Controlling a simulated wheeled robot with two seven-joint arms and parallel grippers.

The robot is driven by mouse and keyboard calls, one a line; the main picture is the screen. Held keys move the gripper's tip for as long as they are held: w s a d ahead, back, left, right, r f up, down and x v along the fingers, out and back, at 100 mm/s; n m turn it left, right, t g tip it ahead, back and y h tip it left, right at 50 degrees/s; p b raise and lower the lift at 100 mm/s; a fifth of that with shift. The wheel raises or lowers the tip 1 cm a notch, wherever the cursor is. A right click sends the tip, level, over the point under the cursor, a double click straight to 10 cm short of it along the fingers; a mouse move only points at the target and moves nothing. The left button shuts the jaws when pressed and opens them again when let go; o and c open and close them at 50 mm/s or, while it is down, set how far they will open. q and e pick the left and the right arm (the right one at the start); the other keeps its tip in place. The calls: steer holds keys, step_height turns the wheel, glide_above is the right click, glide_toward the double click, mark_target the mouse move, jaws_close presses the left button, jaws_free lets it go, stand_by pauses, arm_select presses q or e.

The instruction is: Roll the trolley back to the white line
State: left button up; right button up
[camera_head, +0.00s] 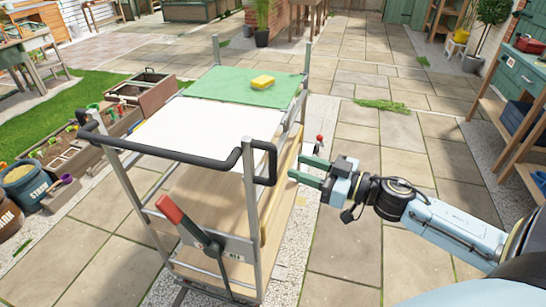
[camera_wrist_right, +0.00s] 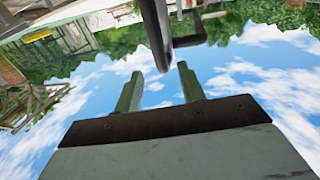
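The trolley (camera_head: 210,122) stands in the middle of the head view, with a metal frame, a white top and a black push handle (camera_head: 165,150) at its near end. A lever with a red grip (camera_head: 182,217) sits low on that end. My right gripper (camera_head: 291,169) is open and empty, just right of the handle's right-hand loop. In the right wrist view the open fingers (camera_wrist_right: 160,90) point up towards a dark bar (camera_wrist_right: 188,40), apparently the handle; contact cannot be told. My left gripper is not in view. I cannot make out a white line.
A green mat (camera_head: 225,84) with a yellow sponge (camera_head: 263,82) lies on the trolley's far end. Wooden planters (camera_head: 70,150) and sacks (camera_head: 25,185) stand to the left. A workbench (camera_head: 510,90) stands at the right. Paving right of the trolley is mostly clear.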

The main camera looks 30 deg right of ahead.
mark_target(273, 157)
steer(key=x, duration=0.8)
steer(key=shift+p, duration=0.3)
jaws_close()
